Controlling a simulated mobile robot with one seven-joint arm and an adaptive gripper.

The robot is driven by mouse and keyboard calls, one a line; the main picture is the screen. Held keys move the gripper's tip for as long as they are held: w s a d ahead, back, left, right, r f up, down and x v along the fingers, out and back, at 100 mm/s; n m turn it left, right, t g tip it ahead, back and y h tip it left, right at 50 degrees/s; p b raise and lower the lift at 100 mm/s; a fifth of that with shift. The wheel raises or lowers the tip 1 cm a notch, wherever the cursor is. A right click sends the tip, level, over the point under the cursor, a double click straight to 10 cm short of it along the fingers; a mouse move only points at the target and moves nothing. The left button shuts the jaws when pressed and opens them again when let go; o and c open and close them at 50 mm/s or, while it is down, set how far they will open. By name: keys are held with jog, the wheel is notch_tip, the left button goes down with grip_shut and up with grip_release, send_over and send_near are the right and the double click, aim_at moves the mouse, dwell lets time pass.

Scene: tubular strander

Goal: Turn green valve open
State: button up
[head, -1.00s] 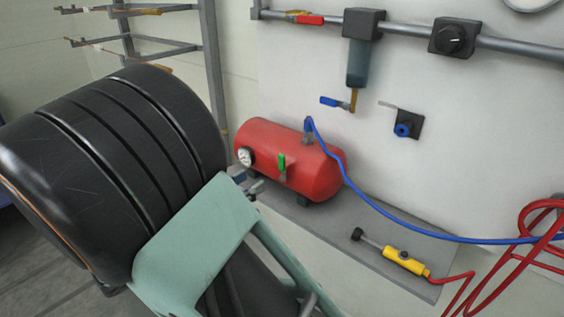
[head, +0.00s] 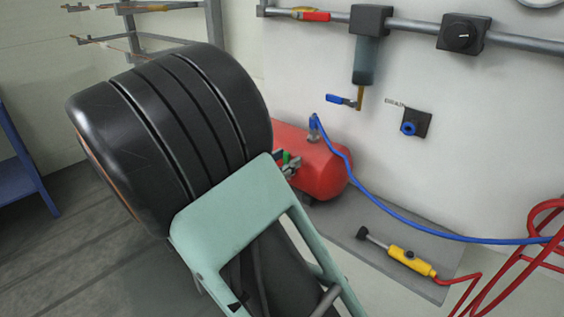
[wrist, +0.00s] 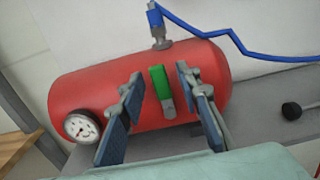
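The green valve handle (wrist: 161,84) stands nearly upright on the front of a red tank (wrist: 85,92) in the wrist view. In the head view only a small part of the green handle (head: 287,156) shows, beside my gripper (head: 288,167). In the wrist view my gripper (wrist: 159,76) is open, with one blue-padded finger on each side of the green handle. Gaps show between the handle and both fingers, with the right finger nearer. My arm hides the left part of the tank in the head view.
A round gauge (wrist: 81,127) is on the tank's left end. A blue hose (head: 385,208) rises from the tank top and runs right. A yellow tool (head: 411,260) lies on the grey shelf (head: 375,230). A blue-handled valve (head: 342,100) hangs on the wall above.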

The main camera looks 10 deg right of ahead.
grip_shut()
